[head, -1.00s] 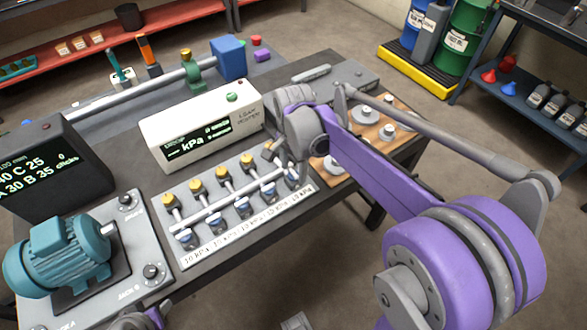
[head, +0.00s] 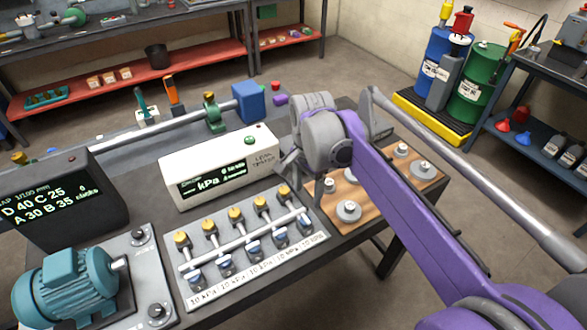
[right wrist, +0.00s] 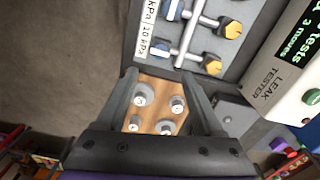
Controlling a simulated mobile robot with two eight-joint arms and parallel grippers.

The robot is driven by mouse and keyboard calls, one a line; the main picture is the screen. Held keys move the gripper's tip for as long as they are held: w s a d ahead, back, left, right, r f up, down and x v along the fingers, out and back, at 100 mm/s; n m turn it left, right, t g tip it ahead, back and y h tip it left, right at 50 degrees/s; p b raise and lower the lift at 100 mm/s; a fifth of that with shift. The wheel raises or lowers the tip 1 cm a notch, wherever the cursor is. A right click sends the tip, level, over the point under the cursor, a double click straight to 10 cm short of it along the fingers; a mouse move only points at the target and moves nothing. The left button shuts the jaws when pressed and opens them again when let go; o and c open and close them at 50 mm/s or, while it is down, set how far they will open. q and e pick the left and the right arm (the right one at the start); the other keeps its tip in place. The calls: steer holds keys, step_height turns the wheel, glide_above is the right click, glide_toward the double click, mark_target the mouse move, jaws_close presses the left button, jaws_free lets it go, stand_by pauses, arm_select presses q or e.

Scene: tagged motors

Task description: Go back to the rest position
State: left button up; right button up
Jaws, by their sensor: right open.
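My right gripper (head: 290,166) is raised over the bench between the leak tester and the wooden weight board, partly hidden behind its own grey wrist. In the right wrist view its two fingers (right wrist: 162,82) are spread apart with nothing between them; the wooden board (right wrist: 158,106) with grey weights shows below. My left gripper is not in the head view. A teal motor (head: 65,285) sits on a grey plate (head: 145,262) at the lower left.
The white leak tester (head: 216,166) and the valve manifold (head: 247,240) with yellow and blue knobs are close to my right gripper. A dark display box (head: 60,205) stands at left. Drums (head: 480,75) stand at the back right. Open floor lies right of the bench.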

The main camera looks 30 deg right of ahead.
steer(key=s+a+f+n+t+p, duration=0.1)
steer(key=s+a+f+n+t, duration=0.1)
steer(key=s+n, duration=0.5)
steer(key=s+a+f+n+t+p, duration=0.1)
steer(key=s+a+f+n+t, duration=0.2)
steer(key=s+a+f+n, duration=0.2)
steer(key=s+f+n, duration=0.1)
steer(key=s+n, duration=0.2)
steer(key=shift+p, duration=0.4)
steer(key=shift+w, duration=0.1)
stand_by(1.0)
